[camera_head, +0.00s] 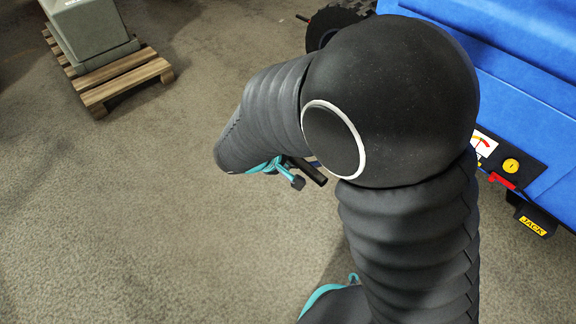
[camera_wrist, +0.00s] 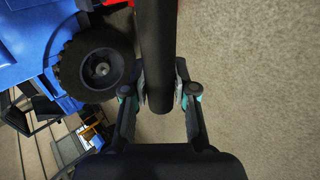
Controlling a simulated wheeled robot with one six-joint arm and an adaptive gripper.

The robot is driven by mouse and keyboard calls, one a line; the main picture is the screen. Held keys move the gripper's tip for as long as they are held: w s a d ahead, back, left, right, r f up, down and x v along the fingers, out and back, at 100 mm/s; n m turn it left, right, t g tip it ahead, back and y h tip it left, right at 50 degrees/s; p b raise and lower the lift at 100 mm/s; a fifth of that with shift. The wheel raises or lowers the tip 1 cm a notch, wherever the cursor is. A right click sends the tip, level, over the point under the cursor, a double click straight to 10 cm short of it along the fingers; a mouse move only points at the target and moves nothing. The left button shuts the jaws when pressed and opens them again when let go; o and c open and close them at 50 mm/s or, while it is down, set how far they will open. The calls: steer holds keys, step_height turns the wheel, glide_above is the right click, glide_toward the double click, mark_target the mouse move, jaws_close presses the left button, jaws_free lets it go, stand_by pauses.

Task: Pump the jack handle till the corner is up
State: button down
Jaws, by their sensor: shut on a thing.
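The jack handle (camera_wrist: 157,40) is a thick black bar running down from the top of the wrist view. My gripper (camera_wrist: 160,92) is shut on it near its lower end, one finger on each side. In the head view my gripper (camera_head: 283,168) is mostly hidden behind my arm, and a short black piece of the handle (camera_head: 314,174) shows beside it. A blue vehicle body (camera_head: 525,65) stands at the upper right, with a yellow JACK label (camera_head: 533,226) on a black bracket below its edge. The jack itself is hidden by my arm, so the corner's height cannot be told.
A dark wheel (camera_wrist: 95,66) stands close left of the handle in the wrist view. A gauge (camera_head: 482,143), yellow knob (camera_head: 511,166) and red lever (camera_head: 501,181) sit on the vehicle's side. A wooden pallet (camera_head: 125,80) bears a grey block (camera_head: 88,30).

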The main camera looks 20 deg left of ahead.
steer(key=w+d+r+g+p, duration=0.1)
steer(key=w+d+r+p, duration=0.1)
steer(key=w+r+p, duration=0.2)
steer(key=shift+w+r+g+y+p, duration=0.15)
steer(key=shift+r+g+y+p, duration=0.15)
steer(key=shift+r+p, duration=0.35)
steer(key=w+d+r+g+p, duration=0.2)
steer(key=w+d+r+p, duration=0.1)
steer(key=w+r+p, duration=0.2)
steer(key=shift+w+r+y+p, duration=0.4)
steer(key=shift+w+p, duration=0.3)
steer(key=shift+p, duration=0.05)
steer(key=c, duration=0.7)
jaws_free()
steer(key=shift+a+r, duration=0.1)
steer(key=shift+a, duration=0.1)
steer(key=shift+a+r, duration=0.1)
steer(key=shift+r, duration=0.05)
